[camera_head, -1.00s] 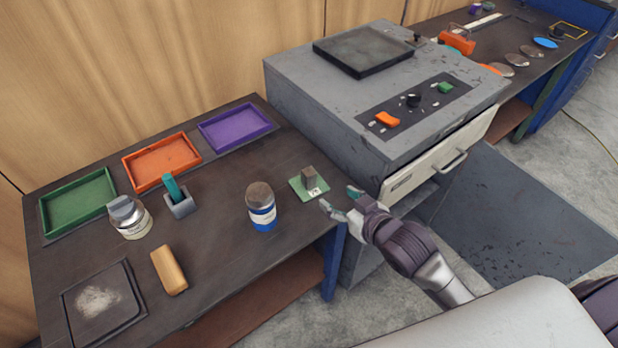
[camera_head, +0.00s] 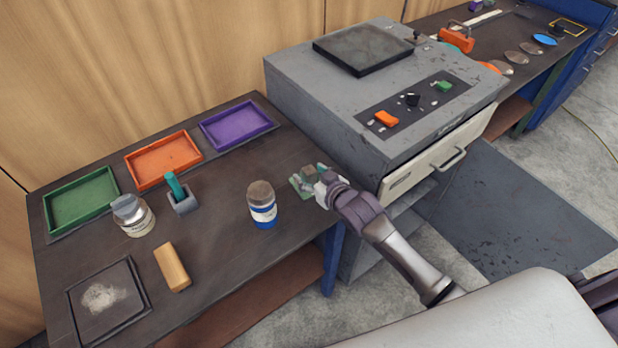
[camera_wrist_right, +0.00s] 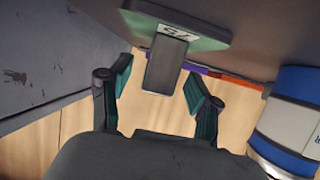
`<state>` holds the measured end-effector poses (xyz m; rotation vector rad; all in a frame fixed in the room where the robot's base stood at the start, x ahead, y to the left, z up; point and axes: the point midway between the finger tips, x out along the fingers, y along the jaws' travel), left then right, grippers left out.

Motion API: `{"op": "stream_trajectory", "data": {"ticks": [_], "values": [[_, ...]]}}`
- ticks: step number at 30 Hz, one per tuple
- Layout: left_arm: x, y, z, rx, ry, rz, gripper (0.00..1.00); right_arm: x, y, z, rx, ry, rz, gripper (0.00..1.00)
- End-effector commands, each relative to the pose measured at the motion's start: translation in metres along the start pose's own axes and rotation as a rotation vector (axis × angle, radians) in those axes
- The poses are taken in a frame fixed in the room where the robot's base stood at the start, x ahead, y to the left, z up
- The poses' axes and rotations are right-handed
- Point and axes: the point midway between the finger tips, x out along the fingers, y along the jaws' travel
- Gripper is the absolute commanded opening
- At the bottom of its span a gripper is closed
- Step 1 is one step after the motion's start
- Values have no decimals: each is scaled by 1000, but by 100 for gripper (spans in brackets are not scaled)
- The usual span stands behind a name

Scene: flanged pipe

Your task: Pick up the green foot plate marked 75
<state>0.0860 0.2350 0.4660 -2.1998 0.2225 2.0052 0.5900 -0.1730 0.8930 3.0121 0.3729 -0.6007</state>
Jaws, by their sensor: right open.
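The green foot plate (camera_head: 297,188) lies on the dark workbench near its right end, with a grey block (camera_head: 309,172) standing up from it. In the right wrist view the plate (camera_wrist_right: 212,42) carries a white label reading 75, and its grey block (camera_wrist_right: 163,65) sits between the two fingers. My right gripper (camera_head: 312,179) is at the plate, and its fingers partly hide it. In the wrist view the right gripper (camera_wrist_right: 158,85) is open, with a gap visible on either side of the block. My left gripper is not in view.
A blue-and-white container (camera_head: 262,205) stands left of the plate. A grey machine (camera_head: 340,110) stands close on the right. Green (camera_head: 80,226), orange (camera_head: 140,184) and purple (camera_head: 208,140) trays line the bench's back. A wooden block (camera_head: 172,267) lies farther left.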

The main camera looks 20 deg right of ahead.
Motion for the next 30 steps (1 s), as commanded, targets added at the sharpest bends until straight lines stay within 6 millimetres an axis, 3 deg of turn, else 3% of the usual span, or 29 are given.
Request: {"op": "stream_trajectory", "data": {"ticks": [4,11,23,30], "values": [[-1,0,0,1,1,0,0,12,0,-1,-1,1,0,62],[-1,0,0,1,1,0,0,14,0,0,-1,1,-1,62],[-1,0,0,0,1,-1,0,13,0,0,-1,1,0,0],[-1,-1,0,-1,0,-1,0,13,0,-3,-1,7,-1,0]]}}
